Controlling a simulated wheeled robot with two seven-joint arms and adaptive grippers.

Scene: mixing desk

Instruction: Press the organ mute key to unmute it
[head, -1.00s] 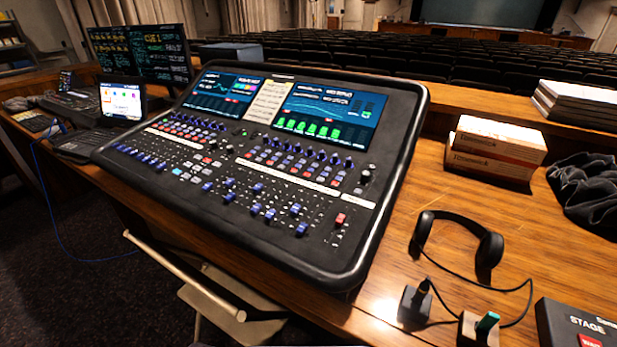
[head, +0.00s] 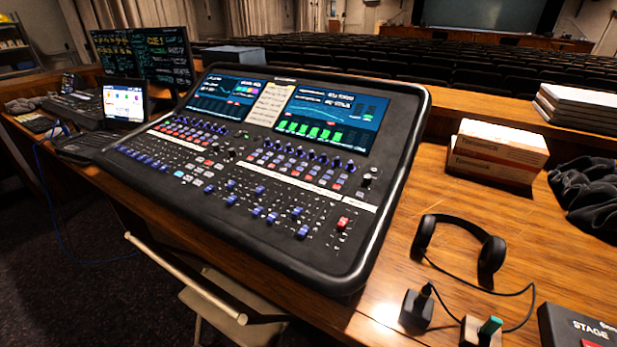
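The black mixing console (head: 330,265) lies tilted on the wooden desk in the middle of the head view. Rows of small red and blue keys (head: 315,172) run below its right screen (head: 330,120), with a light label strip (head: 300,185) under them. Another row of red and blue keys (head: 187,135) runs on the left half. The labels are too small to read, so I cannot tell which key is the organ mute. Blue fader caps and one red fader cap (head: 343,222) sit lower down. Neither of my grippers is in view.
Headphones (head: 490,255), small black and wooden blocks and a STAGE box (head: 580,325) lie right of the console. Cartons (head: 497,150), dark cloth (head: 590,190) and binders (head: 580,108) are behind. A laptop (head: 123,104) and monitors (head: 145,55) stand left. A folding chair (head: 215,300) is in front.

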